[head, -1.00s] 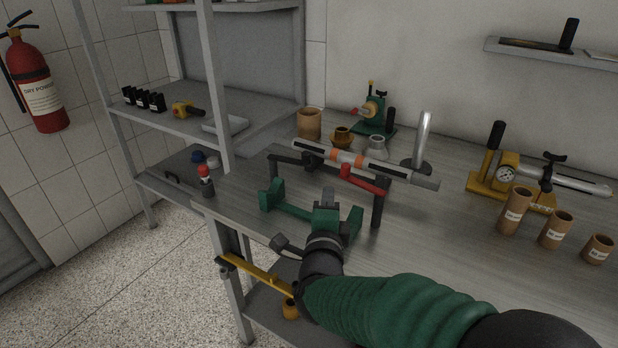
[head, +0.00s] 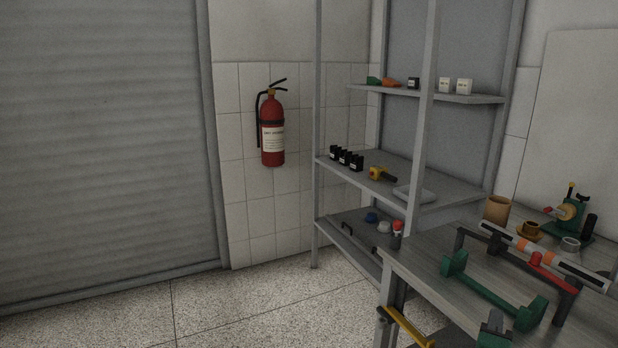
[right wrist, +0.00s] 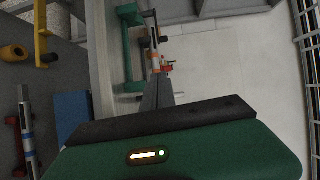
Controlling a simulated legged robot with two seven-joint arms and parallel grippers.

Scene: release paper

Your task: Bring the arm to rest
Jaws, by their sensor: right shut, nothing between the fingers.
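My right gripper (head: 493,328) shows only as a small piece at the bottom edge of the head view, in front of the green stand on the workbench. In the right wrist view its fingers (right wrist: 157,92) are together, with nothing between them. The rest of the right arm is outside the head view. My left gripper is in neither view.
The workbench (head: 440,255) at the right carries a green stand (head: 490,290), a tube on a dark rack (head: 530,245) and a green device (head: 570,215). A grey shelf unit (head: 425,120) stands behind. A red extinguisher (head: 272,130) hangs on the wall. The floor (head: 230,310) at left is clear.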

